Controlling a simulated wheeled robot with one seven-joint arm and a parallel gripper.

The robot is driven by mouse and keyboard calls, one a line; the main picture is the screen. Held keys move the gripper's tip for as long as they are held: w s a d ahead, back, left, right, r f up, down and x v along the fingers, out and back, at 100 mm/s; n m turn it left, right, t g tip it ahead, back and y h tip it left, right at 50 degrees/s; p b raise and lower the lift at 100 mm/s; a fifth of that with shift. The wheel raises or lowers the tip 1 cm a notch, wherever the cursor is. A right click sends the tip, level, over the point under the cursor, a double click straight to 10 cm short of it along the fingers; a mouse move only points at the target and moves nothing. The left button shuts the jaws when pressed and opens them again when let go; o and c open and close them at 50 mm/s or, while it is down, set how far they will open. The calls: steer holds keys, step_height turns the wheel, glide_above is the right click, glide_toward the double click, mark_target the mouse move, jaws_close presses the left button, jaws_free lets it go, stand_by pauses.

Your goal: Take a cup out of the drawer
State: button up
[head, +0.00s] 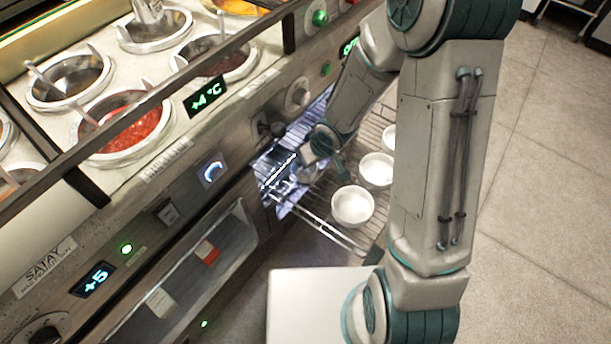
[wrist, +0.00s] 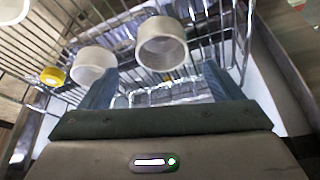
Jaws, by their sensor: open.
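A wire-rack drawer (head: 335,232) is pulled out from the counter front. White cups stand on it: a near one (head: 352,206), a middle one (head: 377,169) and a far one (head: 389,138) partly hidden by my arm. My gripper (head: 338,166) is over the rack, left of the middle cup and above the near one in the picture. In the wrist view, the fingers are spread with no cup between them. One cup (wrist: 162,43) lies just beyond the gap between the fingers, and another (wrist: 93,65) is beside the left finger.
The counter front with knobs and lit displays (head: 205,94) stands left of the drawer. Sauce wells (head: 125,125) are set in its top. A small yellow item (wrist: 53,76) shows in the wrist view. Tiled floor (head: 545,180) is clear at right.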

mark_target(302, 171)
steer(key=shift+b+x, duration=0.3)
steer(key=shift+x, duration=0.75)
steer(key=b+x, duration=0.2)
steer(key=x, duration=0.1)
steer(key=b+x, duration=0.1)
steer(key=shift+s+f, duration=0.25)
steer(key=shift+f, duration=0.1)
steer(key=shift+w+a+f, duration=0.15)
steer(key=shift+w+f, duration=0.05)
steer(key=shift+f, duration=0.1)
steer(key=shift+r, duration=0.1)
steer(key=c, duration=1.1)
